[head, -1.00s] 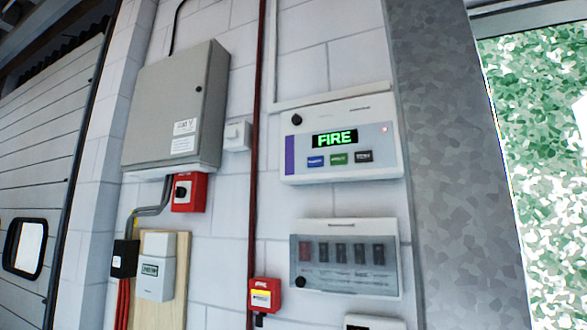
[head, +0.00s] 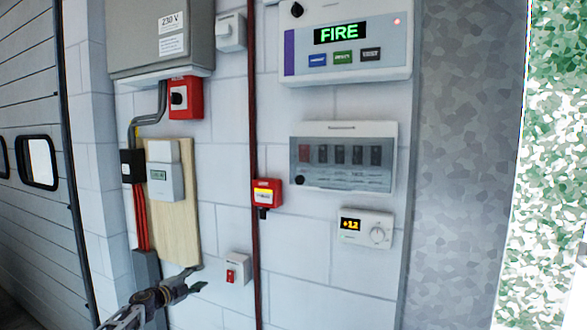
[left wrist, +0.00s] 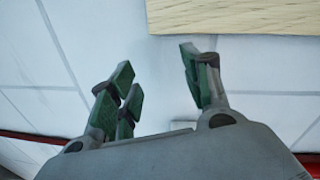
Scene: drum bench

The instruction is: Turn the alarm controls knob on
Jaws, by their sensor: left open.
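The fire alarm panel (head: 345,72) is a pale box with a green FIRE display and a lit red lamp, on the wall at the top of the head view. Its small round black knob (head: 297,10) is at the panel's upper left, close to the picture's top edge. Its setting cannot be read. My left gripper (head: 198,278) is low in front of the wall, well below and left of the knob. In the left wrist view my left gripper (left wrist: 155,65) is open and empty, facing bare wall. My right gripper is not in view.
A breaker box (head: 343,195), thermostat (head: 365,228), red call point (head: 266,192) and red-switched box (head: 238,268) are on the wall. A red pipe (head: 253,110) runs between gripper and panel. A wooden board (head: 187,225), also in the wrist view (left wrist: 230,15), is near the gripper.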

